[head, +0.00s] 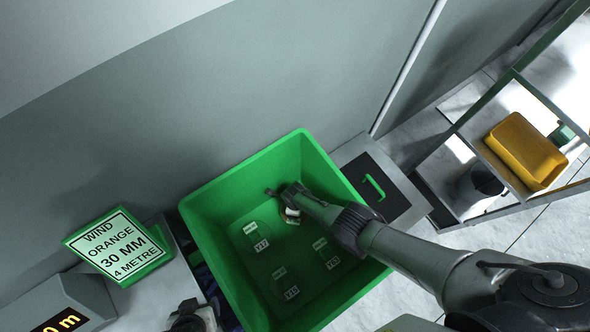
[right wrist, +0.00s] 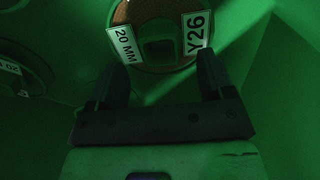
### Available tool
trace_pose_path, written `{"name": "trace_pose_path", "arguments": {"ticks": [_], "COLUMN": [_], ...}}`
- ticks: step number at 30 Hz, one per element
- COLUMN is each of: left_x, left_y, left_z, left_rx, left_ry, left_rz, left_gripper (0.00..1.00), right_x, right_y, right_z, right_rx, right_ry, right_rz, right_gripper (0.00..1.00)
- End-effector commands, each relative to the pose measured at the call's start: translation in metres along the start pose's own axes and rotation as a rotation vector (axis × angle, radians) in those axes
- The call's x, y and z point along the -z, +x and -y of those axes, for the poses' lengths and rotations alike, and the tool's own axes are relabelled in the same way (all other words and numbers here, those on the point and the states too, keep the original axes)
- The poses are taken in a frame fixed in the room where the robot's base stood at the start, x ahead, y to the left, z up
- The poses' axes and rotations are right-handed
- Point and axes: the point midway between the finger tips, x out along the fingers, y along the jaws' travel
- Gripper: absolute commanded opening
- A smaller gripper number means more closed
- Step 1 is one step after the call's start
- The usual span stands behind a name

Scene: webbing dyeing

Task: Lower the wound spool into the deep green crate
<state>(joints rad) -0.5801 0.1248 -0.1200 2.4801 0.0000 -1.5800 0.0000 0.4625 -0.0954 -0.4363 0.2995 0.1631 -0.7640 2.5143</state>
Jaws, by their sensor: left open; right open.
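The deep green crate (head: 222,272) stands in the middle of the head view. My right arm reaches into it from the right, its gripper (head: 276,192) low near the far corner. A small part of a spool (head: 291,217) shows beside that gripper. In the right wrist view, the spool (right wrist: 166,55) has brown webbing, a dark square hub and labels "20 MM" and "Y26". The right gripper's fingers (right wrist: 160,78) are apart, and the spool lies just beyond their tips; contact is unclear. My left gripper (head: 188,318) is open at the bottom left edge, partly cut off, outside the crate.
Several labels, including Y27 (head: 262,245), show inside the crate. Another spool (right wrist: 20,68) is at the wrist view's left. A green sign (head: 117,245) reads "WIND ORANGE 30 MM". A grey display box (head: 58,303) stands left. A shelf with a yellow bin (head: 525,150) stands right.

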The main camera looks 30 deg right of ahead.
Motion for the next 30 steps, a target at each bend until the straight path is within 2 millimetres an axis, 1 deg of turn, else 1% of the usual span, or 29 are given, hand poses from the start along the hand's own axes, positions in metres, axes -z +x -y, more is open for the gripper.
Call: {"name": "trace_pose_path", "arguments": {"ticks": [5, 10, 24, 30], "left_x": [0.000, 0.004, 0.027, 0.034], "left_y": [-0.001, -0.014, -0.083, -0.104], "left_z": [0.001, 0.001, 0.000, 0.001], "left_rx": [0.002, 0.002, -0.008, -0.008], "left_ry": [0.003, 0.002, -0.011, -0.010], "left_rz": [0.000, 0.001, -0.002, -0.002], "left_gripper": [0.67, 0.67, 0.67, 0.67], "right_x": [0.001, 0.000, 0.000, 0.000], "right_y": [-0.001, -0.015, -0.090, -0.115], "right_z": [0.000, 0.000, 0.000, -0.001], "right_rx": [-0.001, 0.000, 0.000, -0.001], "right_ry": [0.000, 0.000, 0.000, 0.001], "right_rz": [-0.001, 0.000, 0.000, 0.000], "right_gripper": [0.75, 0.75, 0.75, 0.75]}}
